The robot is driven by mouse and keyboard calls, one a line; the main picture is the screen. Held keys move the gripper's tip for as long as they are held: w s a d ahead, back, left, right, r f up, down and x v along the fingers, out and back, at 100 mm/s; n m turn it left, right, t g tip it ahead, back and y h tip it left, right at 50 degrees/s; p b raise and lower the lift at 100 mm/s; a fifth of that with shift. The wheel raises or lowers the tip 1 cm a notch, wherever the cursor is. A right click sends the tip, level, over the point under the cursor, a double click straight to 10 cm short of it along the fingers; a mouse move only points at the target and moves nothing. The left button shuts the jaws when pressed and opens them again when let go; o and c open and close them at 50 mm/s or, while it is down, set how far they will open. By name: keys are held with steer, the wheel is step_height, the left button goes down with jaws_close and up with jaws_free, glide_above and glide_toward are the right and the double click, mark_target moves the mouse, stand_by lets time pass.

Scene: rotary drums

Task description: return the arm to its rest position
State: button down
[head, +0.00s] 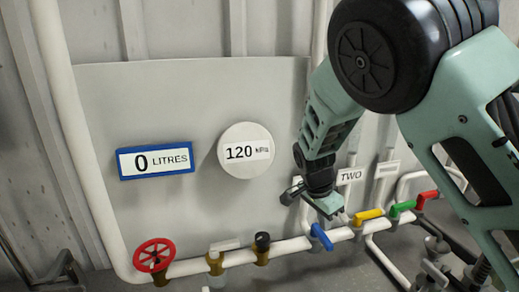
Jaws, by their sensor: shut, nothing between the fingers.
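My arm (335,98), pale green with black joints, reaches in from the upper right and bends down toward the pipework. My gripper (328,206) is at its lower end, shut and empty. It is just above the blue valve handle (321,237) and left of the label reading TWO (350,176). I cannot tell whether it touches the pipe fittings behind it. The fingertips are small and partly dark in this view.
A grey panel (190,95) carries a display reading 0 LITRES (156,161) and a round gauge reading 120 (246,150). Below run white pipes (290,247) with a red wheel (154,255) and yellow (368,217), green (402,208) and red (427,198) handles.

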steer(key=s+a+n+y+b, duration=0.1)
steer(key=s+a+n+b, duration=0.1)
steer(key=s+n, duration=0.5)
steer(key=s+a+f+n+y+b, duration=0.1)
steer(key=s+n+b, duration=0.4)
steer(key=s, duration=0.8)
steer(key=s+a+f+n+y+b, duration=0.1)
steer(key=s+a+n+b, duration=0.3)
steer(key=s+n, duration=0.5)
steer(key=shift+s+g+y, duration=0.3)
steer(key=shift+s, duration=0.65)
